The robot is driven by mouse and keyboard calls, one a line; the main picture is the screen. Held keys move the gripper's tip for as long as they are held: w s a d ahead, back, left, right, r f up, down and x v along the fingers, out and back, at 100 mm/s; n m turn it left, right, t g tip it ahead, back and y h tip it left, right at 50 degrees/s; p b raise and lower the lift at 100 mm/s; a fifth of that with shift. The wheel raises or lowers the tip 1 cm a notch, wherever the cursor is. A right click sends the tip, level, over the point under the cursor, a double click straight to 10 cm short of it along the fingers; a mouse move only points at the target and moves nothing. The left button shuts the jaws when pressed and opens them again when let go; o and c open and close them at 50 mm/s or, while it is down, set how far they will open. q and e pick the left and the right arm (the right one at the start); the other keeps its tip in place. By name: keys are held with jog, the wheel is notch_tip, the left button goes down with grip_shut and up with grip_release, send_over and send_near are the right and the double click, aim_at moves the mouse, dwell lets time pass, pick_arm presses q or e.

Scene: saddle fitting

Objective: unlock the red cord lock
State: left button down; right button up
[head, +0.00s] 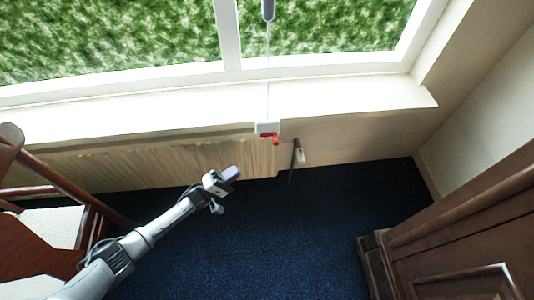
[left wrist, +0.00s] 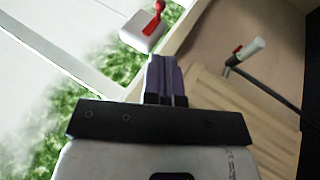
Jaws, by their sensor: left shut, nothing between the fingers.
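The red cord lock (head: 270,135) is a small red lever on a white block (head: 267,127) at the front edge of the window sill. A thin cord runs from it up to a grey handle or weight (head: 268,10) at the top. In the left wrist view the red lever (left wrist: 155,17) stands up from the white block (left wrist: 143,32), just beyond my fingertips. My left gripper (head: 232,173) is shut and empty, below and left of the lock in the head view, and apart from it. It also shows in the left wrist view (left wrist: 163,62). My right gripper is in neither view.
A radiator valve with a white-and-red head (head: 299,155) and a dark pipe is right of the lock. A ribbed radiator (head: 150,165) runs under the sill. A wooden chair (head: 60,190) stands left, dark wooden furniture (head: 450,235) right. Blue carpet (head: 270,240) is clear between.

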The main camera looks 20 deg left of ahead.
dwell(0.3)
pick_arm(q)
jog(key=b+x, duration=0.3)
jog(key=x, duration=1.1)
jog(key=shift+a+r, duration=0.1)
jog(key=shift+a, duration=0.05)
